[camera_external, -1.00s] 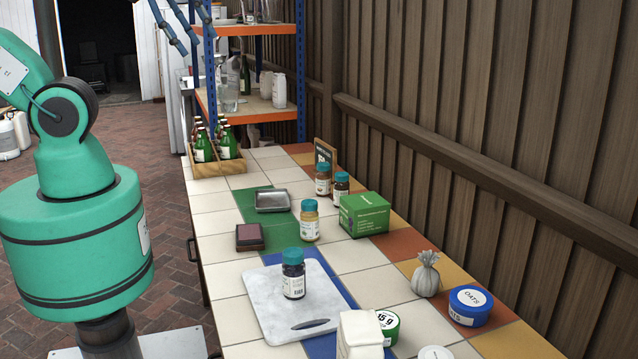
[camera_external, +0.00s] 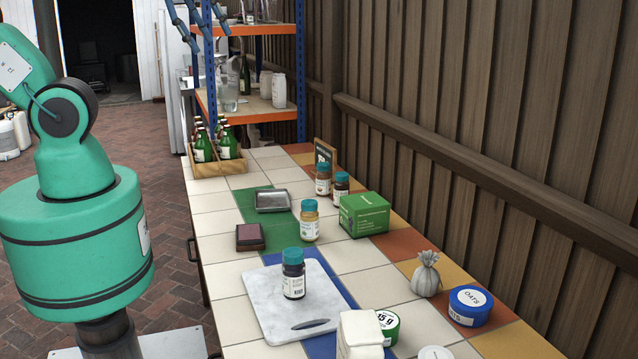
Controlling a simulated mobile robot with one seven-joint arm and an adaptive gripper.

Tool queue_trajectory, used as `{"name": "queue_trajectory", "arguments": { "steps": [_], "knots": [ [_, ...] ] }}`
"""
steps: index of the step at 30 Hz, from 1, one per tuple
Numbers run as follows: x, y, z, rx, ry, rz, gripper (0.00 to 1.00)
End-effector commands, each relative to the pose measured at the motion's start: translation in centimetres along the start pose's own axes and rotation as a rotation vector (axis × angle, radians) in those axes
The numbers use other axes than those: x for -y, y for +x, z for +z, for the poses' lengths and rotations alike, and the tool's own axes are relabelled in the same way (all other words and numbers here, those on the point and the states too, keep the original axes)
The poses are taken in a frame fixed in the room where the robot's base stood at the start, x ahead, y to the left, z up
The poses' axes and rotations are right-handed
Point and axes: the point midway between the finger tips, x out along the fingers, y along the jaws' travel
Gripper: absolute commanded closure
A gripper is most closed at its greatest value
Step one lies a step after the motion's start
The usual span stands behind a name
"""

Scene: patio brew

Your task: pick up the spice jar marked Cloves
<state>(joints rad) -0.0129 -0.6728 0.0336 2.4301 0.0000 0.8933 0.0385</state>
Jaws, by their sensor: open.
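Several spice jars with teal lids stand upright on the tiled table. A dark one (camera_external: 293,278) stands on the marble board (camera_external: 262,300), and a yellow-tan one (camera_external: 310,226) stands beyond it. A reddish-brown jar (camera_external: 322,182) and a dark brown jar (camera_external: 340,190) stand close together near the green box. Their labels are too small to read, so I cannot tell which is Cloves. My gripper (camera_external: 206,32) is open, high at the top edge and partly cut off. It shows in front of the shelf, apart from all the jars.
A green box (camera_external: 365,215), a small sign (camera_external: 325,154), a crate of bottles (camera_external: 215,166), a metal tray (camera_external: 272,201) and a dark red pad (camera_external: 250,237) are on the table. A garlic-shaped item (camera_external: 426,276), an oats tub (camera_external: 469,306) and a white container (camera_external: 360,335) stand nearer.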

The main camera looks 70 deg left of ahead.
Motion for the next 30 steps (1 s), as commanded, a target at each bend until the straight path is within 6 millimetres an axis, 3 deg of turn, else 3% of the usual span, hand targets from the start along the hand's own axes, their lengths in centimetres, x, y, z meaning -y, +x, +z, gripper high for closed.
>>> {"name": "queue_trajectory", "arguments": {
  "steps": [14, 23, 30],
  "knots": [
    [2.3, 7.1, -9.8, 0.119, 0.089, -0.005, 0.4],
    [4.3, 14.1, -14.8, 0.195, 0.145, 0.003, 0.4],
    [6.2, 20.8, -17.9, 0.253, 0.189, 0.015, 0.4]
  ]
}}
